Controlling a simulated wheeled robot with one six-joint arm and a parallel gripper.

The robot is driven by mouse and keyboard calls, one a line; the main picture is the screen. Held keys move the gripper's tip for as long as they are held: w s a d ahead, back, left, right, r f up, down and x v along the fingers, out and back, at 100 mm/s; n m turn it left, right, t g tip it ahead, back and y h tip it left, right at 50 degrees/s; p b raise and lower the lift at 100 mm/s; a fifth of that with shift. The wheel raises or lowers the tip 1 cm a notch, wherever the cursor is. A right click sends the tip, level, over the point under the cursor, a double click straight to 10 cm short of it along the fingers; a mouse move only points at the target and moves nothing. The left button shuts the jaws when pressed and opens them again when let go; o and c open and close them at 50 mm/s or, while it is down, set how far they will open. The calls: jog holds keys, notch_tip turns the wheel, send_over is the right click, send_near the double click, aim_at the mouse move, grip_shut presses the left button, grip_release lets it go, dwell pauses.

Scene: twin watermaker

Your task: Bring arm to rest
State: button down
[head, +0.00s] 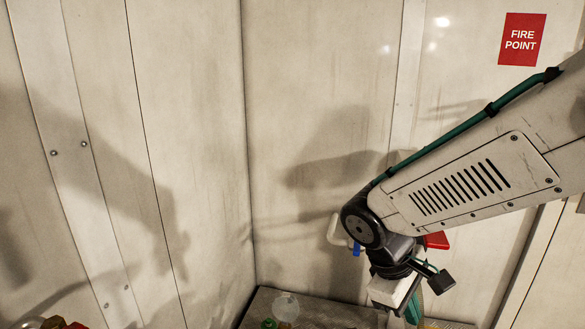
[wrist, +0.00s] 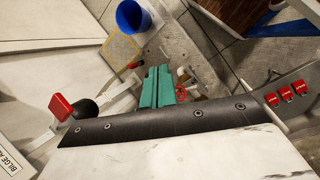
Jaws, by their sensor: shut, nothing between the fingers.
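My arm reaches in from the right in the head view, bent down at its wrist joint. My gripper (head: 413,310) hangs below that joint, near the bottom edge, partly cut off there. In the wrist view my gripper's green fingers (wrist: 157,88) are together with nothing between them. They appear clear of the things around them, though the exact gap cannot be told.
Pale panelled walls (head: 320,130) meet in a corner behind the arm, with a red FIRE POINT sign (head: 521,39). The wrist view shows a blue cup (wrist: 132,17), a red handle (wrist: 60,105) and red switches (wrist: 285,94).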

jog(key=s+d+r+m+t+y, duration=0.2)
jog(key=s+d+r+m+y, duration=0.2)
jog(key=s, duration=0.8)
jog(key=shift+s+d+r+m+y, duration=0.4)
jog(key=shift+d+r+m, duration=0.7)
jog(key=shift+r+m, duration=1.35)
